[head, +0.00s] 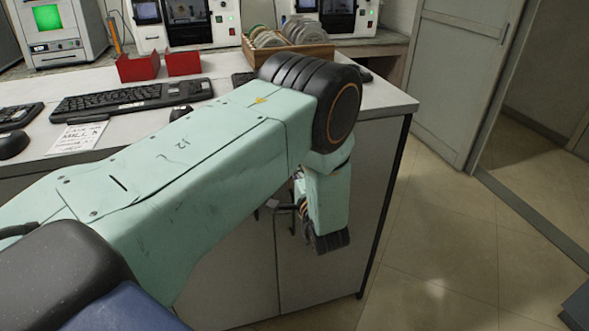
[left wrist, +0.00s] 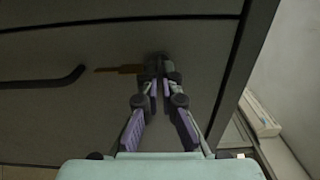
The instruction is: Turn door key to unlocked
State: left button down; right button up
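My left gripper (left wrist: 160,86) is at a dark cabinet door panel (left wrist: 70,110) in the left wrist view. Its fingers are drawn close together, shut on what looks like the key (left wrist: 159,64), a small dark piece mostly hidden between and behind the fingertips. A thin brown-orange bar (left wrist: 118,69) sticks out to the left from just beside the fingertips. I cannot tell whether it is part of the key or of the lock. In the head view, my left gripper (head: 283,206) is partly hidden by my arm, against the cabinet front. My right gripper is in neither view.
A dark bar handle (left wrist: 45,80) is left of the fingers. The counter (head: 390,95) above holds keyboards (head: 125,98), red bins (head: 139,68), a wooden rack of discs (head: 293,50) and machines.

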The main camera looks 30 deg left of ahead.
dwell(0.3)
pick_arm(q)
jog(key=c, duration=1.6)
grip_release()
jog(key=shift+o, duration=0.2)
jog(key=shift+d, duration=0.1)
jog(key=v, duration=0.7)
jog(key=shift+s, duration=0.2)
